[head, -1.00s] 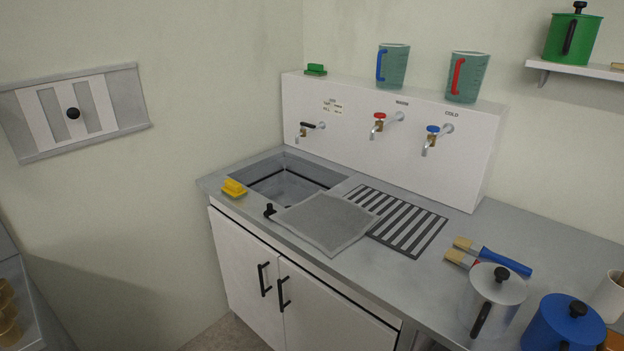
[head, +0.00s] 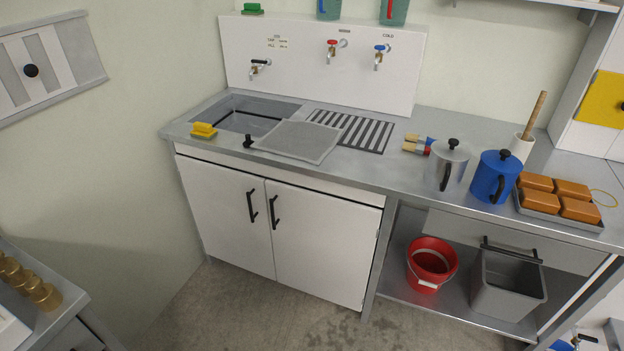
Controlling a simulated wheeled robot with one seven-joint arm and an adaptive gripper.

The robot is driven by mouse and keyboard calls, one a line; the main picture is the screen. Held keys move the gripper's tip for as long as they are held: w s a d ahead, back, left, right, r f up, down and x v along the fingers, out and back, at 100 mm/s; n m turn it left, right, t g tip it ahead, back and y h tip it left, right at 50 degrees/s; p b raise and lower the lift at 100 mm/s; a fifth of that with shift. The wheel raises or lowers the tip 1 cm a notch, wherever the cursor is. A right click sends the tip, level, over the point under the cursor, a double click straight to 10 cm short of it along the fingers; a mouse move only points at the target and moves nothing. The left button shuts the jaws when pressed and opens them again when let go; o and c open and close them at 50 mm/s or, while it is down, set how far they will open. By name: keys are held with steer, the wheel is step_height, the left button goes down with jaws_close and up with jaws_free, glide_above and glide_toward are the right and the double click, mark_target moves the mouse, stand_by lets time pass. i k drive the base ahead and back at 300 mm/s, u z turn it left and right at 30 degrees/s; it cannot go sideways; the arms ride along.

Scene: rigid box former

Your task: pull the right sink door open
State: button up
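The right sink door (head: 318,245) is a white panel under the sink counter, and it is closed. Its black vertical handle (head: 274,211) is at its upper left edge. The left sink door (head: 228,215) is beside it, also closed, with its own black handle (head: 251,206) close to the other one. My gripper is not in the head view, so I cannot see its state.
The counter carries a sink (head: 240,118), a grey mat (head: 299,141), a silver pot (head: 446,165) and a blue pot (head: 496,178). A red bucket (head: 431,262) and a grey bin (head: 508,285) stand on the lower shelf at right. Concrete floor (head: 270,315) before the doors is clear.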

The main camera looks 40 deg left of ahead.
mark_target(324, 246)
steer(key=u, duration=0.45)
steer(key=i, duration=0.8)
steer(key=u, duration=0.95)
steer(key=i, duration=0.25)
steer(key=u, duration=0.3)
steer(key=k, duration=1.15)
steer(key=u, duration=0.6)
steer(key=i, duration=0.65)
steer(key=u, duration=0.15)
